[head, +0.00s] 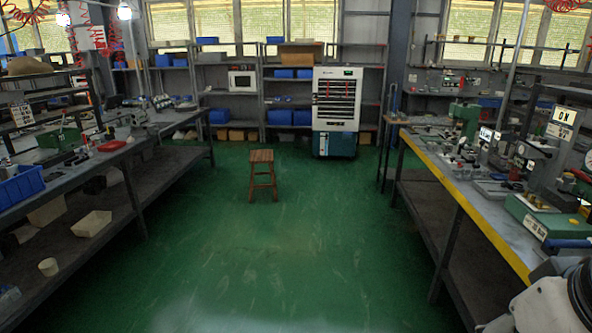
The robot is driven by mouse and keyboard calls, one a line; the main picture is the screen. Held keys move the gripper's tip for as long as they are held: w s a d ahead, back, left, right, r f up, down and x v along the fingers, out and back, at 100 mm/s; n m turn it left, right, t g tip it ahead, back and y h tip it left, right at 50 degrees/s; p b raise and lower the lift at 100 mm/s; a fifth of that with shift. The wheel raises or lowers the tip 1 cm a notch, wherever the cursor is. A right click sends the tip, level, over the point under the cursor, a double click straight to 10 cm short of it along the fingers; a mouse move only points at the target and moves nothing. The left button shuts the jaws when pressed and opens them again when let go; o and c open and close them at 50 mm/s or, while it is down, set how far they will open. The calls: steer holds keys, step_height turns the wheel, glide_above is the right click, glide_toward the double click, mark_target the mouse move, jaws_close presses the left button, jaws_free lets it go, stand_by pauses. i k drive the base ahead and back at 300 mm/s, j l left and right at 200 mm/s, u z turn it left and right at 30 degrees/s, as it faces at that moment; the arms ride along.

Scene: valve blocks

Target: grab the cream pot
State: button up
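A small cream pot (48,267), round with a pale top, stands on the lower shelf of the left workbench, near the picture's lower left. It looks upright, and nothing covers it. My gripper is not in view. Only a white and black part of my own arm shows at the lower right corner, far across the aisle from the pot.
A cream open box (92,223) lies on the same lower shelf (90,250), behind the pot. A blue bin (20,184) sits on the bench top. A wooden stool (262,175) stands mid-aisle. The green floor (250,270) before me is clear. A yellow-edged bench (470,205) runs along the right.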

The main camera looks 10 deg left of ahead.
mark_target(49, 268)
steer(key=i+u, duration=0.3)
steer(key=i, duration=0.3)
steer(key=i+l+u, duration=0.1)
steer(key=i+u, duration=0.15)
steer(key=i, duration=0.3)
steer(key=i+l+u, duration=0.3)
steer(key=i, duration=0.3)
steer(key=i+j+u, duration=0.35)
steer(key=i+j, duration=0.15)
steer(key=i, duration=0.35)
steer(key=i+j+u, duration=0.2)
steer(key=i, duration=0.25)
steer(key=i+j, duration=0.15)
steer(key=j, duration=0.15)
steer(key=i+j, duration=0.15)
steer(key=j, duration=0.15)
steer(key=i+j, duration=0.2)
